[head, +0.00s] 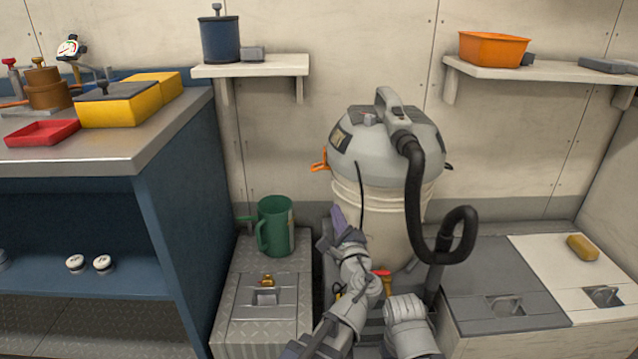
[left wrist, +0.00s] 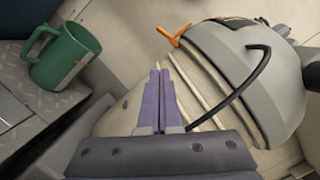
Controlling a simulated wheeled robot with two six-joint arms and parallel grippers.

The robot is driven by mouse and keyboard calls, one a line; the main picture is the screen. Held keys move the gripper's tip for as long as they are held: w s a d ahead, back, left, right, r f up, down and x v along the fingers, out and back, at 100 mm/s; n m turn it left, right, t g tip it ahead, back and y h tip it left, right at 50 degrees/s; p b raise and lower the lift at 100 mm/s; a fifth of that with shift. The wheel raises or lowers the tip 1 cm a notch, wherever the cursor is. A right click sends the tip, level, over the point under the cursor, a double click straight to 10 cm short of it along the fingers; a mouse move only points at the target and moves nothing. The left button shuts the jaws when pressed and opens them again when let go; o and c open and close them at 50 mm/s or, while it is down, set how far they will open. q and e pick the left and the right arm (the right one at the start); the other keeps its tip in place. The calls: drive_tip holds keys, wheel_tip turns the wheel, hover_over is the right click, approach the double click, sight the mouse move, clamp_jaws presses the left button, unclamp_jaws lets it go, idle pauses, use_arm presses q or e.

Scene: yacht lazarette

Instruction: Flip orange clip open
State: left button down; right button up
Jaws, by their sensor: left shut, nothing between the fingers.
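The orange clip (head: 319,162) sticks out at the left side of the grey vacuum head (head: 375,143), where the head meets the cream drum (head: 362,205). In the left wrist view the orange clip (left wrist: 177,37) shows ahead of my fingers, at the edge of the vacuum head (left wrist: 240,70). My left gripper (head: 337,212) is in front of the drum, below and to the right of the clip. Its purple fingers (left wrist: 157,75) are shut together with nothing between them, apart from the clip. My right gripper cannot be made out.
A green jug (head: 275,226) stands on the metal locker left of the drum. A black hose (head: 412,190) hangs from the vacuum head at the right. A blue workbench (head: 180,180) is at the left. A shelf with an orange bin (head: 492,50) is at upper right.

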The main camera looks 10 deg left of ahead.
use_arm(q)
drive_tip(key=p, duration=0.1)
approach(313, 171)
drive_tip(key=w+d+f, duration=0.1)
drive_tip(key=w+f, duration=0.1)
drive_tip(key=w, duration=0.3)
drive_tip(key=shift+w+a+r+p, duration=0.25)
drive_tip(key=shift+a+r+p, duration=0.1)
drive_tip(key=shift+a, duration=0.2)
drive_tip(key=shift+w+a+r+p, duration=0.2)
drive_tip(key=shift+a+r+p, duration=0.15)
drive_tip(key=shift+a, duration=0.25)
drive_tip(key=shift+w+a+r+p, duration=0.25)
drive_tip(key=shift+a+r+p, duration=0.05)
drive_tip(key=shift+a, duration=0.25)
drive_tip(key=shift+a, duration=0.1)
drive_tip(key=shift+s+a+r+m, duration=0.1)
drive_tip(key=shift+a+m, duration=0.05)
drive_tip(key=shift+m, duration=0.35)
